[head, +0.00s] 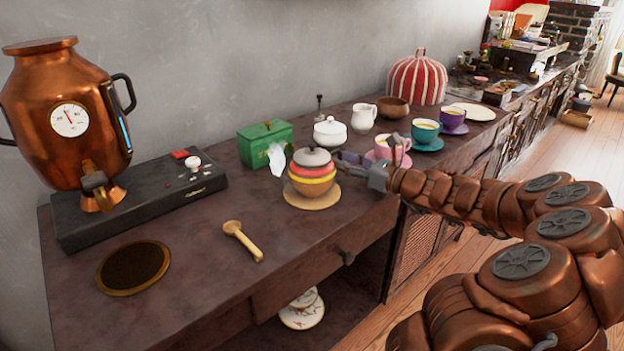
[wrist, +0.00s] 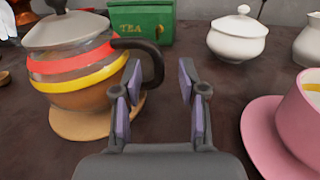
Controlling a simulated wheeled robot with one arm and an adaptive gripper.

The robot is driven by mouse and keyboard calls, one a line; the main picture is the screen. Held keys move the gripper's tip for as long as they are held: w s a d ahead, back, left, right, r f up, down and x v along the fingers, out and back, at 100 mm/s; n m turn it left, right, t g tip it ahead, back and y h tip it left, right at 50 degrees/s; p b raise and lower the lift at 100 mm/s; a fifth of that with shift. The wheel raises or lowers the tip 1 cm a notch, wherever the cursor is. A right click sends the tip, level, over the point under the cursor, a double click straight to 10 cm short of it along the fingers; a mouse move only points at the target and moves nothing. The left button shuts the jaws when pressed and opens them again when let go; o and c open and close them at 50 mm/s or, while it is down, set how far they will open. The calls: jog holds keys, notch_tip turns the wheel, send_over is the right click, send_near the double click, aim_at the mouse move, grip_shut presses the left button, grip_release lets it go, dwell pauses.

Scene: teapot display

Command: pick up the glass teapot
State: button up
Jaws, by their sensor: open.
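The glass teapot (head: 312,178) has a grey lid, red and yellow bands and a brownish lower body. It stands upright on a round tan mat (head: 318,200) on the dark counter. In the wrist view the teapot (wrist: 75,65) is at the upper left, with its dark handle (wrist: 155,60) curving towards the fingers. My gripper (wrist: 160,85) is open and empty. Its left finger is close to the handle; I cannot tell if they touch. In the head view my gripper (head: 358,170) is just right of the teapot, and its fingertips are partly hard to make out.
A pink cup (head: 392,150) on a pink saucer (wrist: 262,135) is close on the right. A green tea box (head: 264,145) and a white sugar bowl (head: 330,132) stand behind. A wooden spoon (head: 242,240) lies in front left. A copper urn (head: 70,110) stands far left.

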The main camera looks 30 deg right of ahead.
jog(key=shift+x, duration=1)
grip_shut()
jog(key=shift+r, duration=0.1)
